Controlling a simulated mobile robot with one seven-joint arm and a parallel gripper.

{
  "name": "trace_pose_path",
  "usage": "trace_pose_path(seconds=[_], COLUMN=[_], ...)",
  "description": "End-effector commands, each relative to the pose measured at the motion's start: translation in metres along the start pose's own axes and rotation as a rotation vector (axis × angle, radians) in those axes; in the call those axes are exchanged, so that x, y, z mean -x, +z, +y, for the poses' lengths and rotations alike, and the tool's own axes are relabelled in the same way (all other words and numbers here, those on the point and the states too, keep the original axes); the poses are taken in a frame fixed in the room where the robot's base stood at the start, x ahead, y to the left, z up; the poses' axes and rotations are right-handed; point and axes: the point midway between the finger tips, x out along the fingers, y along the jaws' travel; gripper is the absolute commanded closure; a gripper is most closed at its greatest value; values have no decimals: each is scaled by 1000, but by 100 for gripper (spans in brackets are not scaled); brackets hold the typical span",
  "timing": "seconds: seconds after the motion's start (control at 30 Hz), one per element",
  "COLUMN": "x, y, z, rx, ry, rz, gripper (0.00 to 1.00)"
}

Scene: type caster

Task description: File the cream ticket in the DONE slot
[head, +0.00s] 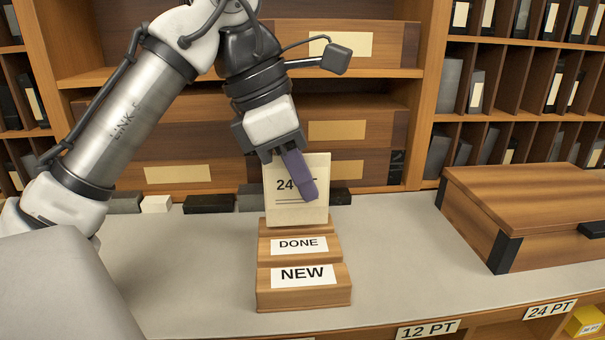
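The cream ticket (283,211), marked "24", stands roughly upright over the rear part of a stepped wooden holder. The holder has a front step labelled NEW (303,297) and a step behind it labelled DONE (333,256). My gripper (300,178) comes down from above, with one purple finger across the ticket's front face. The other finger is hidden behind the ticket, and the gripper looks shut on it. The ticket's lower edge is just behind and above the DONE step. I cannot tell whether it is inside a slot.
A closed wooden case (530,205) with black corners sits on the right of the grey counter (400,270). Wooden drawers and shelves (365,130) stand behind. Small dark and white blocks (157,204) line the counter's back. The counter between holder and case is clear.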

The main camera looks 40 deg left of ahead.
Motion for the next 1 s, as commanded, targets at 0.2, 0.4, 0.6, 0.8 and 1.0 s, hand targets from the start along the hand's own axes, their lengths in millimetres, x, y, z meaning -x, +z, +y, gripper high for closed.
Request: trace_pose_path(seconds=[0.2,0.4,0.6,0.8,1.0], x=[-2,-6,-10,-14,-15], y=[-1,-3,-4,-6,-6], z=[0,0,0,0,0], rx=[0,0,0,0,0], ry=[0,0,-1,-2,-3], rz=[0,0,-1,-1,-3], gripper=[100,100,100,100,78])
